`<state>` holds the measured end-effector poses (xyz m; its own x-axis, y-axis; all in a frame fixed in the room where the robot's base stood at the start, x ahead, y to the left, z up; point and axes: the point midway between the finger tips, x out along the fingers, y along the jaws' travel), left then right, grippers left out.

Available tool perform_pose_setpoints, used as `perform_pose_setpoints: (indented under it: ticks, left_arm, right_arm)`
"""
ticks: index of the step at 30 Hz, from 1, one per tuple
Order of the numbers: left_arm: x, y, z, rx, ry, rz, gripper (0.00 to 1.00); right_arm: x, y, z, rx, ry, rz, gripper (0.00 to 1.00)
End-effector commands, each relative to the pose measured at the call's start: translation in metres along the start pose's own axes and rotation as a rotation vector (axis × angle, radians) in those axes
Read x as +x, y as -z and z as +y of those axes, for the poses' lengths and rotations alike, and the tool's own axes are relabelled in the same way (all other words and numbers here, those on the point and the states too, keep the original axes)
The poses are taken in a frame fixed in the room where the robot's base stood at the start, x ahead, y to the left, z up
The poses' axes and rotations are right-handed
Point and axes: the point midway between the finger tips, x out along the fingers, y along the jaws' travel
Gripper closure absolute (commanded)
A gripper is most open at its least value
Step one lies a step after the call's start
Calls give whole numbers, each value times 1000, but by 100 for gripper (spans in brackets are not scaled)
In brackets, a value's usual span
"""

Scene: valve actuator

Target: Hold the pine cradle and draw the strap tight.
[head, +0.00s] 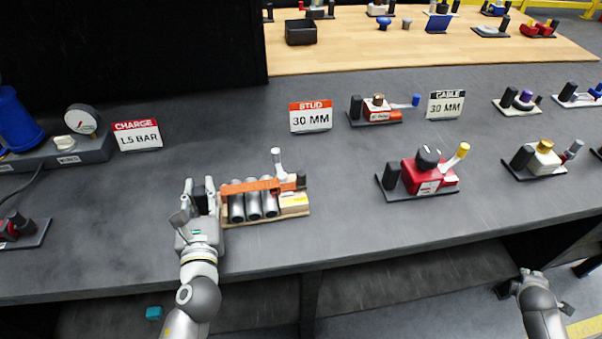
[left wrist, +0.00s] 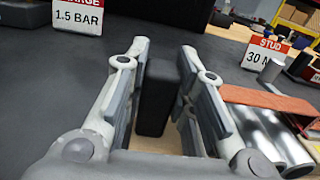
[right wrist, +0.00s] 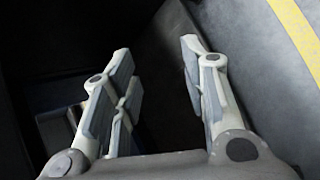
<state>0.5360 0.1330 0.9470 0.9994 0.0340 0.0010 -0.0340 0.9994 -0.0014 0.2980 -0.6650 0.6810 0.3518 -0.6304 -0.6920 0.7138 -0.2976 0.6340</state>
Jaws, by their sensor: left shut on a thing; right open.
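The pine cradle (head: 292,212) sits near the table's front edge. It holds several silver cylinders (head: 237,208), which also show in the left wrist view (left wrist: 268,138). An orange-brown strap (head: 250,185) lies across their tops; it also shows in the left wrist view (left wrist: 265,97). A lever with a pale grey handle (head: 277,160) stands up at the strap's right end. My left gripper (head: 199,184) is at the cradle's left end, shut on a dark upright block (left wrist: 155,98). My right gripper (head: 529,274) is open and empty, low at the right, beyond the table's front edge.
A red unit with a yellow-tipped lever (head: 430,172) stands right of the cradle. Behind are the STUD sign (head: 311,116), CABLE sign (head: 445,104) and an orange unit with a blue-tipped lever (head: 380,110). A gauge (head: 82,120) and CHARGE sign (head: 137,134) stand left.

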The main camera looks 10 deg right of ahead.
Motion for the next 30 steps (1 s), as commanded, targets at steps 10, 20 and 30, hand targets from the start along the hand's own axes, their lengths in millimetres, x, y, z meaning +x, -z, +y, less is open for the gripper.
perform_pose_setpoints:
  ticks: [10, 20, 30]
  left_arm:
    - [-2, 6, -1, -1, 2, 13, 100]
    - [-1, 6, -1, -2, 2, 13, 100]
    - [-1, 6, 0, -2, 0, 12, 100]
  right_arm:
    - [-108, -142, 208, -410, -267, -312, 60]
    - [-226, -34, 348, -715, -723, -347, 60]
    - [-361, 156, 377, -901, -1253, -205, 60]
